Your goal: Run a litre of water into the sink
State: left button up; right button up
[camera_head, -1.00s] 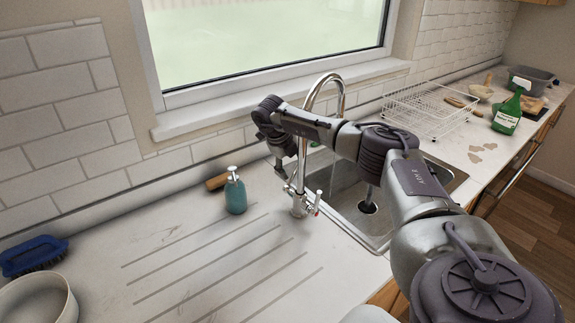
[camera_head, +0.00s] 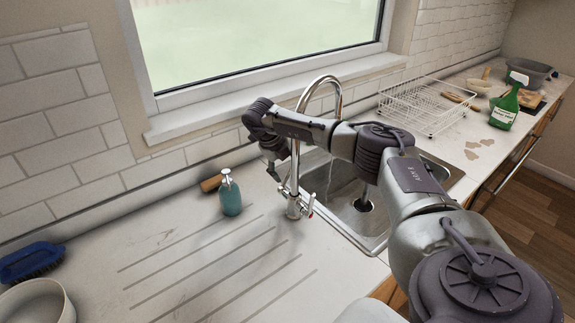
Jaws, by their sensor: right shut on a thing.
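The chrome mixer tap (camera_head: 294,205) stands at the near left edge of the steel sink (camera_head: 378,222), with its tall spout arching over the basin. My right arm reaches across the sink in front of the spout. My right gripper (camera_head: 275,172) points down at the tap's left side and is shut on the tap's far-side lever, which is mostly hidden behind it. A lever with a red mark (camera_head: 310,204) shows on the tap's near side. A faint pale streak below the spout looks like running water. The drain (camera_head: 363,205) is partly visible. My left gripper is out of view.
A teal soap dispenser (camera_head: 230,196) stands left of the tap, with a wooden-handled thing (camera_head: 211,183) behind it. A white dish rack (camera_head: 425,105) and a green bottle (camera_head: 505,107) are beyond the sink. A blue brush (camera_head: 30,262) lies at left. The draining board is clear.

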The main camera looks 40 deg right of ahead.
jog(key=shift+a+f+p, duration=0.2)
jog(key=shift+a+f, duration=0.05)
jog(key=shift+a, duration=0.3)
jog(key=shift+a+f+p, duration=0.2)
jog(key=shift+a, duration=0.3)
jog(key=shift+o, duration=0.3)
jog(key=shift+a+r, duration=0.1)
jog(key=shift+a, duration=0.15)
jog(key=shift+o, duration=0.4)
jog(key=shift+w+a+r+p, duration=0.1)
jog(key=shift+a+r+p, duration=0.2)
jog(key=shift+a, duration=0.45)
jog(key=shift+a+r, duration=0.15)
jog(key=shift+a, duration=0.45)
jog(key=shift+c, duration=0.5)
jog(key=shift+d, duration=0.1)
jog(key=shift+c, duration=0.2)
notch_tip(320, 180, up, 8)
jog(key=d+p, duration=0.1)
jog(key=p, duration=0.4)
jog(key=shift+w+d+p, duration=0.25)
jog(key=shift+w+p, duration=0.1)
jog(key=shift+w, duration=0.05)
